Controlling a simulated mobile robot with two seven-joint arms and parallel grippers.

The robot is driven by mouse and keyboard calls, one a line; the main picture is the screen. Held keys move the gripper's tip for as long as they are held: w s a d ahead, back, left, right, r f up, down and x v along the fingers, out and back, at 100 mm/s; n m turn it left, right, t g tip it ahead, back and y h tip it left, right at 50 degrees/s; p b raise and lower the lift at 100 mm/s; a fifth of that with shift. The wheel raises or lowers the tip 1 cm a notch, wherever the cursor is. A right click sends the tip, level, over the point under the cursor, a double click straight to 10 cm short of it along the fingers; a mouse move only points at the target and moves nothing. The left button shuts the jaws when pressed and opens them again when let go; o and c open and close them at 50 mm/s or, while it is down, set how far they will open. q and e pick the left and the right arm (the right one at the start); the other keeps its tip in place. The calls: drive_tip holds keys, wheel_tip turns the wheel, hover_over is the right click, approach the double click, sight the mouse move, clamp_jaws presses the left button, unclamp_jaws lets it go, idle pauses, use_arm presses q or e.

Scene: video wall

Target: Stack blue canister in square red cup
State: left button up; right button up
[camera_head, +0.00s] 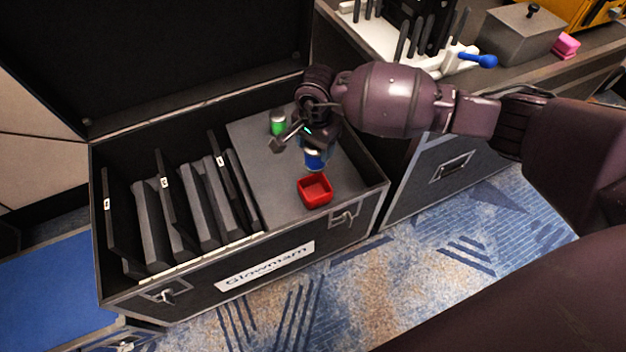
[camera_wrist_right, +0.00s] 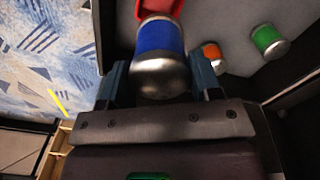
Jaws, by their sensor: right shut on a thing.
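The blue canister (camera_head: 315,159) is in my right gripper (camera_head: 305,140) above the grey panel of the case. In the right wrist view the blue canister (camera_wrist_right: 160,45) sits between the two fingers of the right gripper (camera_wrist_right: 158,85), which is shut on it. The square red cup (camera_head: 315,191) stands on the grey panel, just in front of the canister in the head view. In the right wrist view the red cup (camera_wrist_right: 160,8) shows partly at the top edge, beyond the canister. My left gripper is in neither view.
A green canister (camera_head: 278,123) stands on the grey panel (camera_head: 258,150) behind the cup. An orange canister (camera_wrist_right: 212,54) shows in the wrist view. Several dark upright panels (camera_head: 180,210) fill the case's left side. The open lid rises behind. A counter (camera_head: 570,55) with items stands at right.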

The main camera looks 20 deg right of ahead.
sight(316, 166)
wheel_tip(316, 166, down, 8)
drive_tip(key=shift+s+r+b, duration=0.1)
drive_tip(key=shift+r+b, duration=0.05)
drive_tip(key=shift+b, duration=0.85)
wheel_tip(316, 166, down, 6)
drive_tip(key=shift+f+b, duration=0.2)
drive_tip(key=shift+b, duration=0.9)
drive_tip(key=shift+f, duration=0.1)
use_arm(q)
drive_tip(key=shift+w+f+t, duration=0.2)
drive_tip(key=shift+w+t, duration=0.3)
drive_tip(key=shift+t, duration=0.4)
use_arm(e)
drive_tip(key=shift+f, duration=0.3)
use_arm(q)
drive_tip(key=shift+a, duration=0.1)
use_arm(e)
drive_tip(key=o, duration=1.1)
drive_tip(key=shift+r, duration=0.1)
